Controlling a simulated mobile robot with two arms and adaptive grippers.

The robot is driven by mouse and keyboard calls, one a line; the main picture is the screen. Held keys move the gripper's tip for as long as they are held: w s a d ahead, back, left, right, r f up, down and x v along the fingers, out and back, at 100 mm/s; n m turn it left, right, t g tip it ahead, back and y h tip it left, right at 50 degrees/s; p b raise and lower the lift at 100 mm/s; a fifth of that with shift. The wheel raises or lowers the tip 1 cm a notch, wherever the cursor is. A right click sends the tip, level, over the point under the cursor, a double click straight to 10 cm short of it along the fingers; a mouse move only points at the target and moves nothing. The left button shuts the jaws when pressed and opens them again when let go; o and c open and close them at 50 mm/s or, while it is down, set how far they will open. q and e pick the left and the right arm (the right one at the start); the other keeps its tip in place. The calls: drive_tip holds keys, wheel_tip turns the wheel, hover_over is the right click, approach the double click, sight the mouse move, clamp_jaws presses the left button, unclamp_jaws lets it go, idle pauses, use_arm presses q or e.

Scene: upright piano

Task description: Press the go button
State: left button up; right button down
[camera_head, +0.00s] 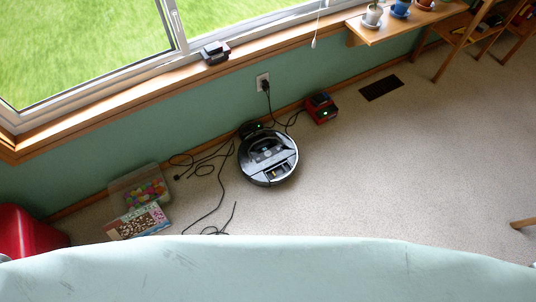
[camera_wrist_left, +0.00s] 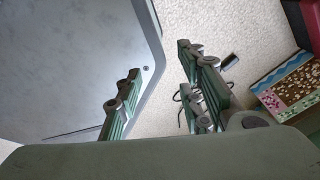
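A round black and silver robot vacuum (camera_head: 268,157) sits on the carpet against its small dock (camera_head: 250,129), below the window. Dark controls show on its top, but I cannot make out which one is the go button. In the left wrist view, my left gripper (camera_wrist_left: 156,78) is open and empty, its two green-grey fingers apart over the carpet. The vacuum cannot be made out in that view. Neither gripper shows clearly in the head view, and my right gripper is not seen.
Black cables (camera_head: 212,170) lie left of the vacuum. A clear bin (camera_head: 122,190) and a patterned box (camera_head: 138,222) stand farther left, near a red object (camera_head: 28,233). A red charger (camera_head: 320,108) sits by the wall.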

use_arm(q)
clamp_jaws()
idle(1.3)
